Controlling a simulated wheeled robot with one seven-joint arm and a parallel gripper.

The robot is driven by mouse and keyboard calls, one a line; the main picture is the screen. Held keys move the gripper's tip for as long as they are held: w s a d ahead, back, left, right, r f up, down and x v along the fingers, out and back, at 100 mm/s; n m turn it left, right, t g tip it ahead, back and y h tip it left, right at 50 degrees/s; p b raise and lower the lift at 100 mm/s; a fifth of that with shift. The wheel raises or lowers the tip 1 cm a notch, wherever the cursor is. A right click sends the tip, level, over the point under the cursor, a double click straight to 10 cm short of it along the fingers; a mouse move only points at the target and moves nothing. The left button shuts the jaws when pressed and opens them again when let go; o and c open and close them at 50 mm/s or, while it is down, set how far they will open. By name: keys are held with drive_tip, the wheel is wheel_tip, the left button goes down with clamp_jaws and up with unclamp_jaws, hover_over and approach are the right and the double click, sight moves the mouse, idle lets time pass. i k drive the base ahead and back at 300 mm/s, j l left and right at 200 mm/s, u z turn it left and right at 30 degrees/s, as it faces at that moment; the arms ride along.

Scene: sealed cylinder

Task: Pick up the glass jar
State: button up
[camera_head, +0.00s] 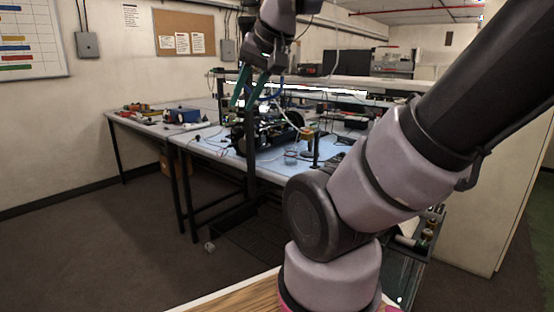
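I cannot make out the glass jar for certain. A small clear or bluish round object (290,157) stands on the blue-topped workbench (225,146), too small to identify. Another small pale object (210,246) lies on the floor near the bench legs, also too small to name. My gripper (248,100) is raised at the top middle, with its two green fingers pointing down and spread apart. It appears empty, and in the picture it overlaps the equipment on the bench behind it.
The bench carries dark equipment with cables (270,132) and a blue box (183,115) further left. A wooden surface edge (235,296) lies at the bottom. A pale cabinet (490,215) stands at the right, partly behind my arm. The carpeted floor at left is clear.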

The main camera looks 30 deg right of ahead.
sight(290, 151)
drive_tip(key=i+z, duration=0.3)
drive_tip(key=i, duration=0.15)
drive_tip(key=i+j+z, duration=0.15)
drive_tip(key=i+z, duration=0.15)
drive_tip(key=i, duration=0.15)
